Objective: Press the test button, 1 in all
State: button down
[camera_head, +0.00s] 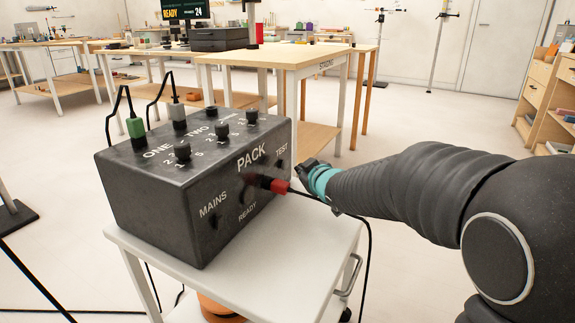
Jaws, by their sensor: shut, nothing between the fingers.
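A black box marked PACK (150,203) stands on a small white stand. Its front face carries the labels MAINS, READY and TEST. The test button (280,163) is a small dark round spot below the word TEST, at the right end of that face. My gripper (303,169) is shut and empty, just right of the test button. The view does not show whether its tip touches the face. A red plug (272,184) with a black cable sits at the front face, just below and left of my gripper.
The white stand (300,262) has a bare top right of the box and a metal handle. Green (135,128) and grey (178,113) plugs with black cables stand on the box top, near several dark knobs. The black cable hangs beneath my arm. A wooden bench (290,57) stands behind.

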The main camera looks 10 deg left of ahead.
jog(key=shift+s+d+p, duration=0.25)
jog(key=shift+d+p, duration=0.05)
jog(key=shift+d, duration=0.35)
jog(key=shift+s+d+p, duration=0.2)
jog(key=shift+d+p, duration=0.15)
jog(key=shift+d, duration=0.3)
jog(key=shift+s+d+p, duration=0.25)
jog(key=shift+d+p, duration=0.05)
jog(key=shift+d, duration=0.35)
